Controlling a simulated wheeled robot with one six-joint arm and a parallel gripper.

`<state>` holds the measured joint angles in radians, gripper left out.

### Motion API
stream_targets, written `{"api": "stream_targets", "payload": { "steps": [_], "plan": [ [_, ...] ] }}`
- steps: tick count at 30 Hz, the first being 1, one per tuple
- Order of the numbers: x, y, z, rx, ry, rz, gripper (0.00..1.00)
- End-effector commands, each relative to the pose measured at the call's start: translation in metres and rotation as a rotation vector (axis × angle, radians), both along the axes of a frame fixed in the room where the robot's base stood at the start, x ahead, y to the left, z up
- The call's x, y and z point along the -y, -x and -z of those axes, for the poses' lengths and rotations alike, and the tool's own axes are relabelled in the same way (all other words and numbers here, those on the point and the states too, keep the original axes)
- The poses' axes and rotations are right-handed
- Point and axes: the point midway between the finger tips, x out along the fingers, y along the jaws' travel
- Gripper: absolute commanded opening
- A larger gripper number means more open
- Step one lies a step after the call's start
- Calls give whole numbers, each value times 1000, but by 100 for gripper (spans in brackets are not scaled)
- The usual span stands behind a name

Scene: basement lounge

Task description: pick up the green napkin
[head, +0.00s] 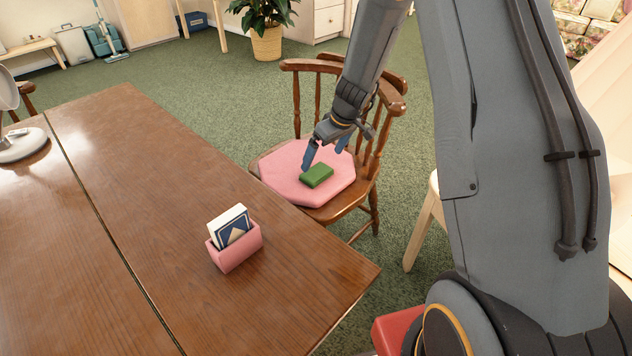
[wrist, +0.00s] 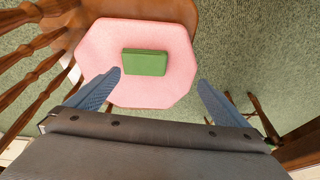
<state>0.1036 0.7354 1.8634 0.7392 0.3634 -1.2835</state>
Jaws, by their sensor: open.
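The green napkin (head: 316,175) is a small folded block lying on a pink cushion (head: 285,184) on the seat of a wooden chair (head: 330,211). In the wrist view the green napkin (wrist: 145,62) lies beyond my fingertips, nearer the left finger. The pink cushion (wrist: 176,92) spreads under it. My gripper (head: 309,158) is above the cushion in the head view, beside the napkin. In the wrist view my gripper (wrist: 160,80) has its two blue fingers wide apart with nothing between them.
A wooden table (head: 180,180) stands at left, its edge close to the seat. It bears a pink holder (head: 240,255) with cards and a grey lamp (head: 20,145). The chair's spindled back (head: 378,130) rises right of the seat. Green carpet lies behind.

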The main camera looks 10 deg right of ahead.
Motion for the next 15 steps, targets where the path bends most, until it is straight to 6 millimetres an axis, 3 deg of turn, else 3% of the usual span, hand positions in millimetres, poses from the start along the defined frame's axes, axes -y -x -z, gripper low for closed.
{"api": "stream_targets", "payload": {
  "steps": [1,3,15],
  "plan": [
    [4,-13,20,13,4,-13,100],
    [9,-25,32,34,12,-32,100],
    [9,-47,69,56,23,-54,100]
  ]
}}
